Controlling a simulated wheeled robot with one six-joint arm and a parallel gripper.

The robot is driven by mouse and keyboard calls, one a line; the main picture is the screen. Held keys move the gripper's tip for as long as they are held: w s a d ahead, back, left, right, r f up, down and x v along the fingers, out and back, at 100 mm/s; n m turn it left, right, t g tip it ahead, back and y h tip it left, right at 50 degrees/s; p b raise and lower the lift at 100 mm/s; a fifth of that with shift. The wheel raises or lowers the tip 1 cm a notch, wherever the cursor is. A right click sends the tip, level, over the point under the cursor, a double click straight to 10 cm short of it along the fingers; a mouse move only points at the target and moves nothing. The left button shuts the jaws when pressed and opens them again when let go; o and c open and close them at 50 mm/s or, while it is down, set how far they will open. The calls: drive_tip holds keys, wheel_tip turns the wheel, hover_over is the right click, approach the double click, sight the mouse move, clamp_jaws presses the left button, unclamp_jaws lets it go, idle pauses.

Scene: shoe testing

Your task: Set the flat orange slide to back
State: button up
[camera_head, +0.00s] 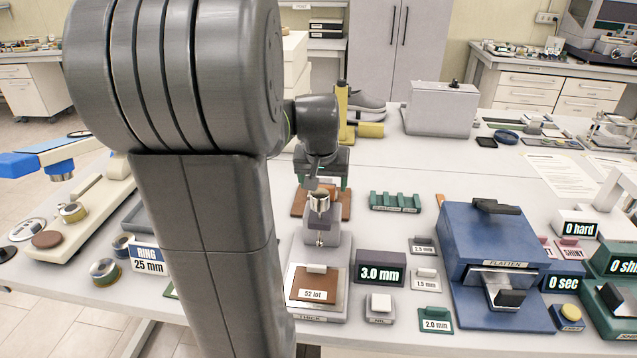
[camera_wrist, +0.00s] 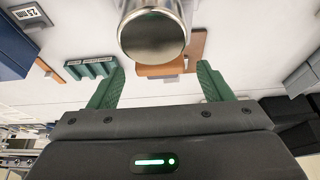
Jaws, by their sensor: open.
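A flat orange-brown piece (camera_wrist: 160,71) shows between and beyond my fingertips in the wrist view; it looks like the orange slide. It adjoins a browner board (camera_wrist: 197,45). In the head view the brown board (camera_head: 300,206) lies behind the thickness gauge, partly hidden by the gauge and my gripper. My gripper (camera_head: 320,183) is over the board with its green fingers apart. In the wrist view my gripper (camera_wrist: 160,68) is open and empty. I cannot tell the height of the fingers above the slide or its exact position.
The gauge's metal cylinder (camera_wrist: 152,35) stands close beside the fingers in the wrist view. The gauge (camera_head: 320,240) holds a brown sample. A green rack (camera_head: 395,201) is to the right, then a blue press (camera_head: 490,235). A shoe (camera_head: 368,101) and yellow fixture (camera_head: 345,100) stand behind.

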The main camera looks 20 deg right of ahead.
sight(323, 187)
drive_tip(key=shift+x, duration=1.5)
